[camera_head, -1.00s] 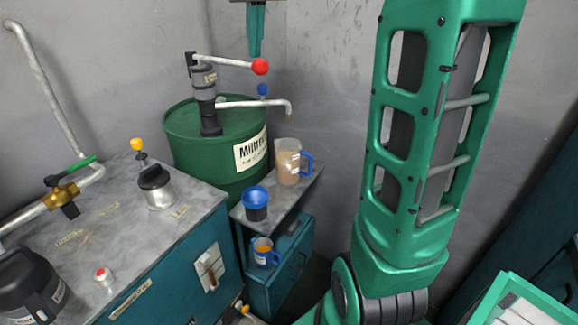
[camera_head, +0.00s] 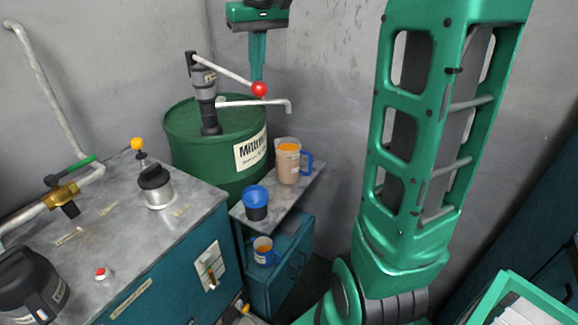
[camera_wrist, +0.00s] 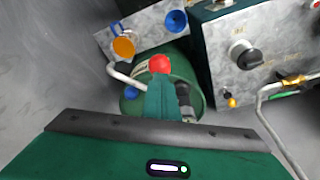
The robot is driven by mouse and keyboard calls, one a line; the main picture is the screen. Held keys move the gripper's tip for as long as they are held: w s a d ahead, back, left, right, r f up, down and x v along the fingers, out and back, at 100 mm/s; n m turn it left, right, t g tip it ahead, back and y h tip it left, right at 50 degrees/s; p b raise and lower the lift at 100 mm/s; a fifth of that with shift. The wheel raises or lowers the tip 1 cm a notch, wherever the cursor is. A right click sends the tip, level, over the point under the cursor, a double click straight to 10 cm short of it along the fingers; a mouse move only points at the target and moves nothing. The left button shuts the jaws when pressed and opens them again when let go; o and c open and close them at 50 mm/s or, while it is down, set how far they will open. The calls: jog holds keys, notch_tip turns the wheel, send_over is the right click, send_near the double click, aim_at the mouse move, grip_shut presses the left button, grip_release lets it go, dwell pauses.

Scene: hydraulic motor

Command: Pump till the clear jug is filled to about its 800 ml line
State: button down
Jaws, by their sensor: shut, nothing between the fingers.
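The clear jug (camera_head: 288,163) with a blue handle stands on a small grey shelf under the spout end, with orange liquid showing at its top. Its graduation lines are too small to read. The green drum (camera_head: 180,150) carries a hand pump (camera_head: 205,95) with a lever ending in a red ball (camera_head: 260,89) and a pale spout (camera_head: 255,104). My gripper (camera_head: 257,72) is shut and empty, its fingertips pointing down at the red ball, apparently touching it. In the wrist view the shut fingers (camera_wrist: 162,88) reach the red ball (camera_wrist: 159,64), and the jug (camera_wrist: 124,47) shows orange inside.
A blue funnel-topped cup (camera_head: 256,203) stands beside the jug. A blue-handled mug (camera_head: 264,252) is on the lower ledge.

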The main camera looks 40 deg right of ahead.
notch_tip(320, 180, up, 14)
jog(key=shift+w+f, duration=0.15)
jog(key=shift+w, duration=0.1)
dwell(0.6)
jog(key=shift+a, duration=0.1)
dwell(0.4)
jog(key=shift+s+r, duration=0.15)
jog(key=shift+r, duration=1.85)
